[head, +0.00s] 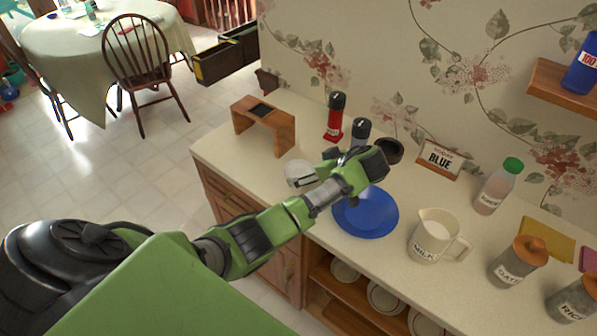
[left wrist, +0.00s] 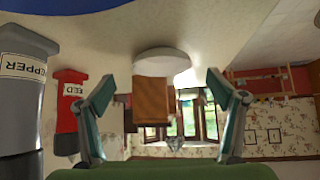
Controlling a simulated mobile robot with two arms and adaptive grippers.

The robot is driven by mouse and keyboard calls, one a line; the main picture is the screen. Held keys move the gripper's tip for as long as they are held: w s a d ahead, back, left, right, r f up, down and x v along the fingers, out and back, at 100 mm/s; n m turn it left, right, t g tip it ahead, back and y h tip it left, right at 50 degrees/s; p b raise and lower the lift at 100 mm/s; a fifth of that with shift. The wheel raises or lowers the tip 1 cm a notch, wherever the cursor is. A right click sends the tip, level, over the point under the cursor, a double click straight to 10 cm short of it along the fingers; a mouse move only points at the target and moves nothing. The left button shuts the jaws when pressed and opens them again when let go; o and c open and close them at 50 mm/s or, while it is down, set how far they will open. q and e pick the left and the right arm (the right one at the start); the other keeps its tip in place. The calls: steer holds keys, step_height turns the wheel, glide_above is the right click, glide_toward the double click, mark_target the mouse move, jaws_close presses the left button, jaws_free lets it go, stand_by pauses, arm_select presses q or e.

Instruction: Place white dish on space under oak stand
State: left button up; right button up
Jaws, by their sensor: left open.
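The white dish (head: 298,169) sits on the counter, partly hidden by my left gripper in the head view. The oak stand (head: 281,133) is a small wooden bridge beyond it, to the upper left, with a dark square on top. My left gripper (head: 304,179) is open and empty, low over the counter close to the dish. In the left wrist view, which looks upside down, the white dish (left wrist: 160,54) lies ahead between the open fingers (left wrist: 160,82), with the oak stand (left wrist: 152,95) behind it. I cannot tell whether the fingers touch the dish. My right gripper is not in view.
A red grinder (head: 335,118) and a grey pepper grinder (head: 360,131) stand near the wall.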

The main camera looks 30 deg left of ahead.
mark_target(295, 171)
arm_select(q)
steer(key=shift+w+a+f+p, duration=0.1)
steer(key=shift+a+f+p, duration=0.2)
steer(key=shift+a+p, duration=0.25)
steer(key=shift+a+f+p, duration=0.3)
steer(key=shift+a+p, duration=0.1)
steer(key=shift+a, duration=0.2)
steer(key=shift+x, duration=1.05)
steer(key=shift+w+a+f, duration=0.1)
steer(key=shift+f, duration=0.2)
steer(key=shift+c, duration=0.7)
steer(key=c, duration=1.1)
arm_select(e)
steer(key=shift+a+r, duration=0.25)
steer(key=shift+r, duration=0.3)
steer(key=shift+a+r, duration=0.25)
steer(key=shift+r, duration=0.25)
arm_select(q)
steer(key=shift+c, duration=0.2)
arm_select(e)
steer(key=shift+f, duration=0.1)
